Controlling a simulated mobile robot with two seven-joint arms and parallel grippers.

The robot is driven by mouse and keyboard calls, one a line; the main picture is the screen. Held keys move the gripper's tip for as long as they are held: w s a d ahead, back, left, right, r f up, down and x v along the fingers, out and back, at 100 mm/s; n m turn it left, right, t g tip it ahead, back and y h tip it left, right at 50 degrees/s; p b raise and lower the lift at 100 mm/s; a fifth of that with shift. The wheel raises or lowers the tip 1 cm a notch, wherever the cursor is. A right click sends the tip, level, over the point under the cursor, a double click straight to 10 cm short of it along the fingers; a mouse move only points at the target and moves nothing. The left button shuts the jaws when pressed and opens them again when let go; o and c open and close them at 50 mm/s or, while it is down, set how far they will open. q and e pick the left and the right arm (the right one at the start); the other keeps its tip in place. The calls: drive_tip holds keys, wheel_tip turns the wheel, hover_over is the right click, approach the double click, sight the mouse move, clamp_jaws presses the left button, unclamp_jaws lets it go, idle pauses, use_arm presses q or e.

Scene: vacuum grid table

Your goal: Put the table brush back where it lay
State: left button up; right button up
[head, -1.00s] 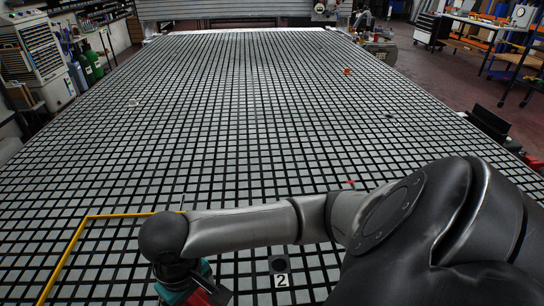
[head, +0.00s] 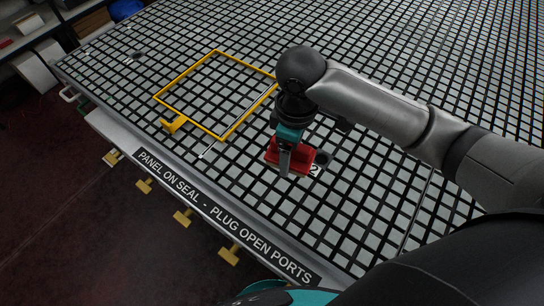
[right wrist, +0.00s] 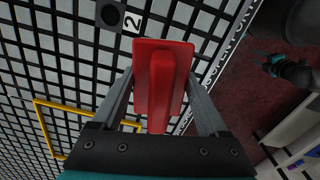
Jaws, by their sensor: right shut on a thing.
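The table brush (head: 302,160) is a red block with a raised red grip; it also shows in the right wrist view (right wrist: 163,85). My right gripper (head: 286,158) is shut on it, with one finger on each side of the grip in the wrist view. The brush is over the grid table (head: 370,190), close to the label "2" and a dark round port (head: 323,158). I cannot tell whether it touches the table. Its underside is hidden.
A yellow frame (head: 184,77) lies on the table left of the brush, with a thin pale rod (head: 228,127) across its near right side. The table's front edge carries a lettered strip (head: 220,215) and several yellow handles (head: 183,217). The grid right of the brush is clear.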

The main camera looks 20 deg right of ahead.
drive_tip(key=w+a+r+n+p, duration=0.1)
drive_tip(key=w+r+n+p, duration=0.2)
drive_tip(key=r+n, duration=0.4)
drive_tip(key=w+a+r+n+p, duration=0.2)
drive_tip(key=r+n+p, duration=0.2)
drive_tip(key=n, duration=0.4)
drive_tip(key=shift+n, duration=0.3)
drive_tip(key=f, duration=0.5)
drive_tip(key=f+b, duration=0.1)
drive_tip(key=f, duration=0.4)
drive_tip(key=f+b, duration=0.1)
drive_tip(key=f, duration=0.4)
drive_tip(key=shift+w+d+f, duration=0.2)
drive_tip(key=shift+w, duration=0.05)
drive_tip(key=shift+f+b, duration=0.6)
drive_tip(key=shift+f, duration=1.6)
drive_tip(key=shift+f, duration=0.15)
drive_tip(key=o, duration=1.3)
drive_tip(key=shift+o, duration=0.2)
